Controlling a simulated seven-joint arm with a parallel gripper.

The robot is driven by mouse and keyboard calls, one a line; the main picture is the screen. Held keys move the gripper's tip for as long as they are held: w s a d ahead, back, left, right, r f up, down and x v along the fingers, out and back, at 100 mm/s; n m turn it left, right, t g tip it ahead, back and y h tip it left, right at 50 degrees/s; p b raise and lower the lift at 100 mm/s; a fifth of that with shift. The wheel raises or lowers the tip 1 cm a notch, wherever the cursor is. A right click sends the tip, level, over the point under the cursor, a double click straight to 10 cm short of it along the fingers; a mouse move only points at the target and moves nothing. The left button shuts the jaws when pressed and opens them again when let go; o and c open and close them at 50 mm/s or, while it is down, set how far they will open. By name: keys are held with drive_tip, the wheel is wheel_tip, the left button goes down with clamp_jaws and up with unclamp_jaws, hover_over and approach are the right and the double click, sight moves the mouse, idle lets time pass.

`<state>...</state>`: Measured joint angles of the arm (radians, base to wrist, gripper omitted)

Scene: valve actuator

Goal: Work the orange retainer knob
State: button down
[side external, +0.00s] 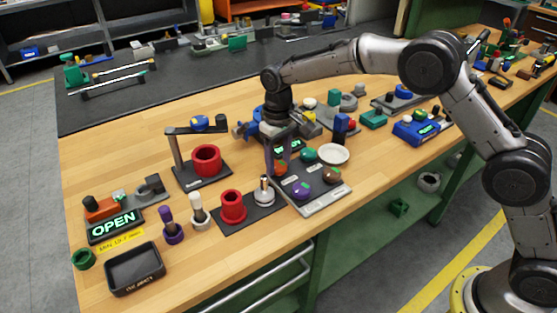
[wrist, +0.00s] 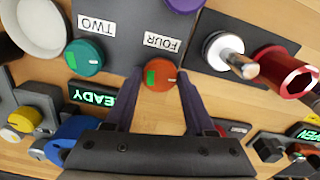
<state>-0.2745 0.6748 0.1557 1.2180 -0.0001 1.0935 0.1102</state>
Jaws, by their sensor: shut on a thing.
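The orange knob (wrist: 159,73) sits on a grey panel (wrist: 125,25) beside a label reading FOUR. It has a green patch and a small white mark on its top. My gripper (wrist: 160,76) has one finger on each side of the knob and is shut on it. In the side view, my gripper (side external: 281,172) points down at the panel's far left corner (side external: 317,203), with the orange knob (side external: 281,167) partly hidden between the fingers. A teal knob (wrist: 84,57) labelled TWO sits beside it in the wrist view.
A purple knob (side external: 301,192) and a brown-orange knob (side external: 331,175) share the panel. A lit READY display (wrist: 92,94) is close to my fingers. A metal peg (side external: 264,190) and red cup (side external: 232,206) stand left of the panel. A white dish (side external: 333,154) lies right of it.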

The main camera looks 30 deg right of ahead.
sight(278, 165)
drive_tip(key=shift+c, duration=1.2)
unclamp_jaws()
wheel_tip(278, 165, up, 14)
